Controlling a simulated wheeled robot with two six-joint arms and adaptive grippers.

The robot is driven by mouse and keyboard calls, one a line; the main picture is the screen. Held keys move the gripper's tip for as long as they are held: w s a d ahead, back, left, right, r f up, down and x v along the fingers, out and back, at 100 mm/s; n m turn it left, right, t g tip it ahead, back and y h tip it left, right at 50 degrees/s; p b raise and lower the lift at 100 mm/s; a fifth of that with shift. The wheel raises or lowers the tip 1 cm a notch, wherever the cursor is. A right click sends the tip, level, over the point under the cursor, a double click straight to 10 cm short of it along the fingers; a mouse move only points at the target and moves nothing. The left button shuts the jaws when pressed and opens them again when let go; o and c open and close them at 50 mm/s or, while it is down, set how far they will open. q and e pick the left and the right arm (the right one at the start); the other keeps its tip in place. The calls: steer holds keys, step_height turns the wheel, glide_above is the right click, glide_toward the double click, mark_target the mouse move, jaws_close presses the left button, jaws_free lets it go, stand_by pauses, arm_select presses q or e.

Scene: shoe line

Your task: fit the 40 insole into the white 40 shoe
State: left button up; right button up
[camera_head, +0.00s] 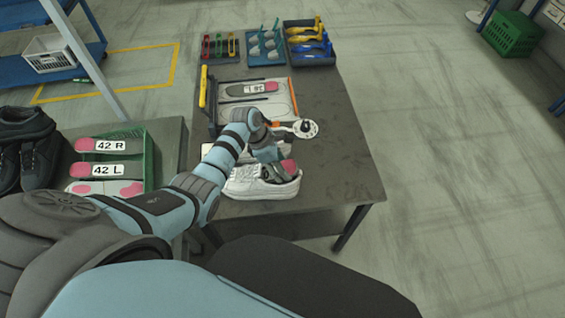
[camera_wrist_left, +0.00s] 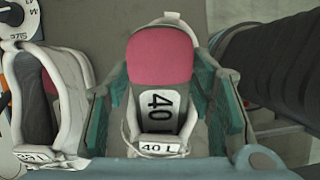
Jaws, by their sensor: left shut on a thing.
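The white shoe (camera_head: 258,187) sits on the dark table near its front edge, toe to the left; its tag (camera_wrist_left: 160,149) reads 40 L in the left wrist view. The insole (camera_head: 288,165), grey with a pink heel, is over the shoe's opening; in the left wrist view the insole (camera_wrist_left: 160,60) shows a 40 label. My left gripper (camera_head: 273,155) is shut on the insole, a finger along each side (camera_wrist_left: 160,85). The insole's front end is hidden, so how deep it sits in the shoe is unclear. My right gripper is not in view.
A second white shoe (camera_wrist_left: 68,100) stands beside it. Behind lie a round size dial (camera_head: 305,128) and a board (camera_head: 225,112) with a 38 L insole (camera_head: 252,88). Tool trays (camera_head: 310,60) line the far end. A green crate (camera_head: 149,160) holds 42 insoles at left. The table's right side is clear.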

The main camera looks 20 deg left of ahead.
arm_select(q)
steer(key=shift+s+f, duration=0.15)
steer(key=o, duration=0.8)
steer(key=shift+c, duration=0.2)
steer(key=o, duration=0.4)
steer(key=shift+c, duration=0.2)
steer(key=shift+w, duration=0.2)
steer(key=shift+r, duration=1.55)
step_height(320, 180, up, 7)
